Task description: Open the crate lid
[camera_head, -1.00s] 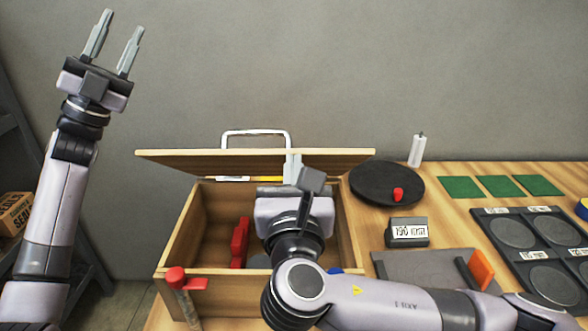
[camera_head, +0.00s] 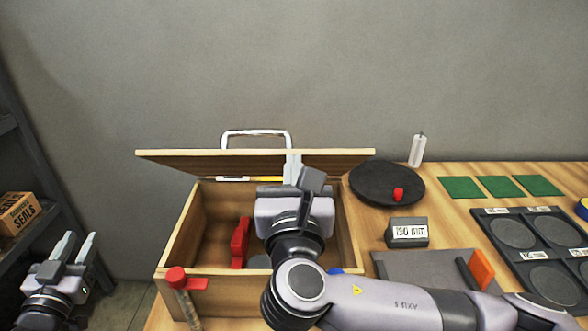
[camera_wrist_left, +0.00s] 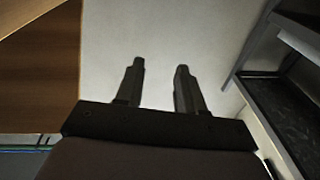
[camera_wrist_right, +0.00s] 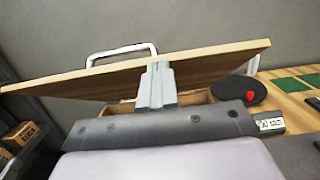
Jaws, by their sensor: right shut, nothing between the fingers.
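The wooden crate (camera_head: 178,238) stands on the table with its lid (camera_head: 225,163) raised and tilted up at the back. A metal handle (camera_head: 256,132) shows behind the lid's edge. My right gripper (camera_head: 293,168) is shut and empty, with its fingertips at the lid's underside; I cannot tell whether they touch it. In the right wrist view the closed fingers (camera_wrist_right: 157,82) overlap the lid (camera_wrist_right: 215,62). My left gripper (camera_head: 74,247) is open and empty, low at the left, apart from the crate. Its parted fingers (camera_wrist_left: 158,85) show in the left wrist view.
Inside the crate is a red object (camera_head: 240,243). A red-topped clamp (camera_head: 177,276) sits at its front left edge. A black disc (camera_head: 384,183), a labelled block (camera_head: 406,232) and a dark tray (camera_head: 486,215) stand to the right. A shelf with a box (camera_head: 18,213) is at the left.

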